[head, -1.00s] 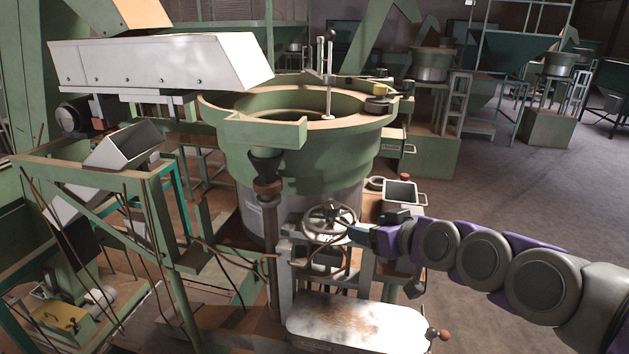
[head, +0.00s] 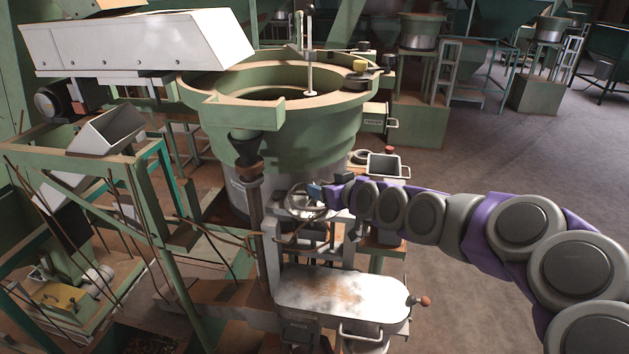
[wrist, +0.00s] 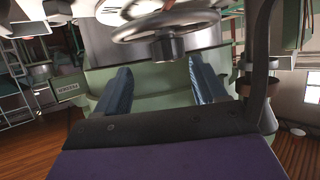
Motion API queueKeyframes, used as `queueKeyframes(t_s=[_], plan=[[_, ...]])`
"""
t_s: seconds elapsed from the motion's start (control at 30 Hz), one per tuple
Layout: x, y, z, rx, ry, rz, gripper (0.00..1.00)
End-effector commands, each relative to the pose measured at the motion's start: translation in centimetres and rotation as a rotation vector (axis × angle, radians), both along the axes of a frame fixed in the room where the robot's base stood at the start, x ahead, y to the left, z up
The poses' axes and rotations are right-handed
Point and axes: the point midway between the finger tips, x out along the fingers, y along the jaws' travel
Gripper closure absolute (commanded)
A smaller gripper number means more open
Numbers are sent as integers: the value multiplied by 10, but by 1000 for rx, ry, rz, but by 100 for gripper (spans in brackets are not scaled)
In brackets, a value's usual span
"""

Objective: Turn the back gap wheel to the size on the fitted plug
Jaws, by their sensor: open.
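A grey metal spoked handwheel (head: 297,204) sits on the machine below the large green bowl. My gripper (head: 315,190) is at the wheel's right side in the head view and overlaps its rim there. In the wrist view the wheel (wrist: 165,27) with its round hub is at the top, beyond the fingers. My gripper's two blue fingers (wrist: 162,85) are spread wide with nothing between them. I cannot tell whether a finger touches the wheel. No size marking or fitted plug can be made out.
The green bowl (head: 338,135) rises behind the wheel. A dark funnel on a post (head: 250,150) stands to its left. A worn white plate (head: 340,292) with a red-knobbed handle lies below. An open metal box (head: 385,165) is at the right. Open floor lies farther right.

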Motion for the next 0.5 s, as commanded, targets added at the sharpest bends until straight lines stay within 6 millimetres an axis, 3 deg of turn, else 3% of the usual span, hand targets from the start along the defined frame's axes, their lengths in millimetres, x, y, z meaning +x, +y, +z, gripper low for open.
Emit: queueKeyframes(t_s=[0.3, 0.5], plan=[[35, 37, -17, -9, 1, 5, 29], [44, 36, -22, -6, 1, 3, 29]])
